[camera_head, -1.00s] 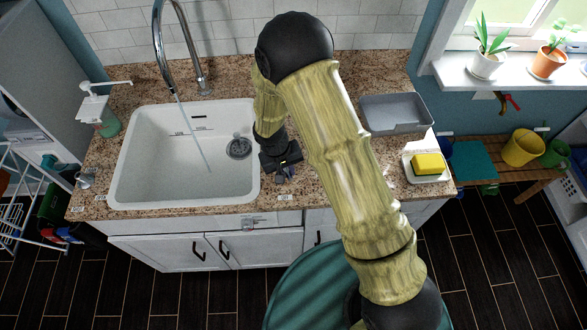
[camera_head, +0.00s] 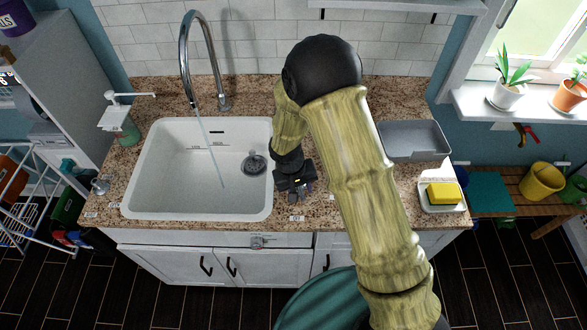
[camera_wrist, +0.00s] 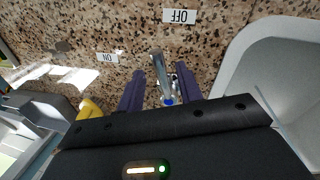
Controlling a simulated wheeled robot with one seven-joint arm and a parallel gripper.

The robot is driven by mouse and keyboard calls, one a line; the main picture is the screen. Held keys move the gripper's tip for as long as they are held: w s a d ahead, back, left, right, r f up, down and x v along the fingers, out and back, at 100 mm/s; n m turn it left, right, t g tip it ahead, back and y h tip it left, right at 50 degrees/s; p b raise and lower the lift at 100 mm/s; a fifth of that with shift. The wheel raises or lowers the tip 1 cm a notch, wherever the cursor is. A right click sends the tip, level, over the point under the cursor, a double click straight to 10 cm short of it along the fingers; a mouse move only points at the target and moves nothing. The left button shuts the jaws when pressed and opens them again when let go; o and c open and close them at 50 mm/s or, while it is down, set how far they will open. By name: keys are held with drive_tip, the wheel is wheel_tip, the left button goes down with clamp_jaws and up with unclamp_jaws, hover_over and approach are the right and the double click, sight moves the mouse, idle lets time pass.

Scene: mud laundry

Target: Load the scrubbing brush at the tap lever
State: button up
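My gripper (camera_head: 299,192) points down at the counter just right of the sink. In the wrist view its two dark purple fingers (camera_wrist: 161,88) are open. A metal tap lever (camera_wrist: 158,66) with a blue spot at its near end stands between them, with a visible gap on either side. Counter labels "OFF" (camera_wrist: 180,16) and "ON" (camera_wrist: 107,58) lie beyond the fingertips. Water runs from the tall chrome tap (camera_head: 184,65) into the white sink (camera_head: 160,195). I cannot make out a scrubbing brush in either view.
A yellow sponge (camera_head: 443,194) sits on a white dish (camera_head: 450,209) at the counter's right end. A grey tray (camera_head: 415,150) lies behind it. A soap dispenser (camera_head: 120,125) stands left of the sink. Granite counter (camera_head: 250,90) is bare behind the sink.

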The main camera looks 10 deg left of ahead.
wheel_tip(320, 180, up, 16)
drive_tip(key=s+a+b, duration=0.1)
drive_tip(key=a+b, duration=0.2)
drive_tip(key=shift+s, duration=0.1)
idle(0.4)
drive_tip(key=s+d+m+t+y, duration=0.1)
drive_tip(key=s+d, duration=0.3)
drive_tip(key=d, duration=0.7)
drive_tip(key=s+d+m+y, duration=0.1)
drive_tip(key=s+d+m, duration=0.2)
drive_tip(key=d, duration=0.9)
drive_tip(key=shift+s+r+t, duration=0.4)
drive_tip(key=shift+s+r, duration=0.05)
drive_tip(key=shift+s, duration=0.5)
drive_tip(key=shift+d, duration=0.15)
